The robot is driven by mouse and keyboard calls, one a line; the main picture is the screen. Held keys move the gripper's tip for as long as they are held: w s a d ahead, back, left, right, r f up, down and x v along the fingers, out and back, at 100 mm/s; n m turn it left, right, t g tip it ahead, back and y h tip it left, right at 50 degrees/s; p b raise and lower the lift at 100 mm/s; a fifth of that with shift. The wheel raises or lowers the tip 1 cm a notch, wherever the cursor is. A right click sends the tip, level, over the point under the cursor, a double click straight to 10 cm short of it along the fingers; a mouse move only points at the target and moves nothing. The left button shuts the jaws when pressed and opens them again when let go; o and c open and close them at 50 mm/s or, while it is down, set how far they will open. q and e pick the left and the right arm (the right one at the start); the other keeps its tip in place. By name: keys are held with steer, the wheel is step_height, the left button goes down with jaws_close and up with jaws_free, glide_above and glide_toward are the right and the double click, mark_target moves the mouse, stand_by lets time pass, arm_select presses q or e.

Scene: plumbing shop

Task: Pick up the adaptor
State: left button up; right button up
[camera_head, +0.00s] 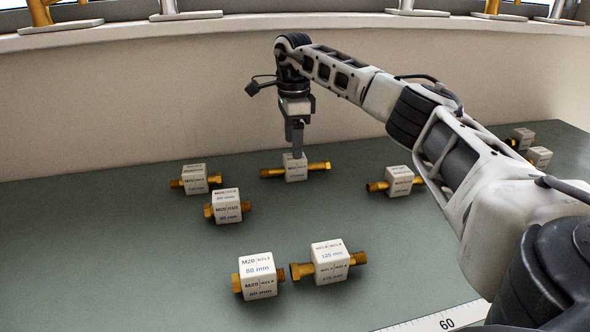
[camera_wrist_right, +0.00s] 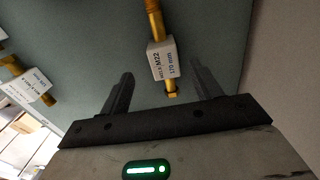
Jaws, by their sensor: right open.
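Several brass adaptors with white cube labels lie on the green-grey table. One adaptor (camera_head: 294,168) lies at the back middle, directly below my right gripper (camera_head: 297,145). In the right wrist view this adaptor (camera_wrist_right: 161,58) has a label reading M22 and 170 mm. My right gripper (camera_wrist_right: 160,84) is open there, with the adaptor's near end between its two fingers and no visible contact. In the head view the fingers reach down to the label's top; the exact height gap cannot be told. My left gripper is not in view.
Other adaptors lie around: back left (camera_head: 195,180), left (camera_head: 227,206), front left (camera_head: 257,276), front middle (camera_head: 329,262) and right (camera_head: 398,181). More sit at the far right (camera_head: 538,157). A pale wall (camera_head: 150,100) rises behind the table. A ruler strip (camera_head: 440,320) lies at the front.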

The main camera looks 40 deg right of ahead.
mark_target(296, 163)
steer(key=f, duration=0.7)
steer(key=shift+w+d+f, duration=0.1)
steer(key=shift+d, duration=0.3)
steer(key=c, duration=1.2)
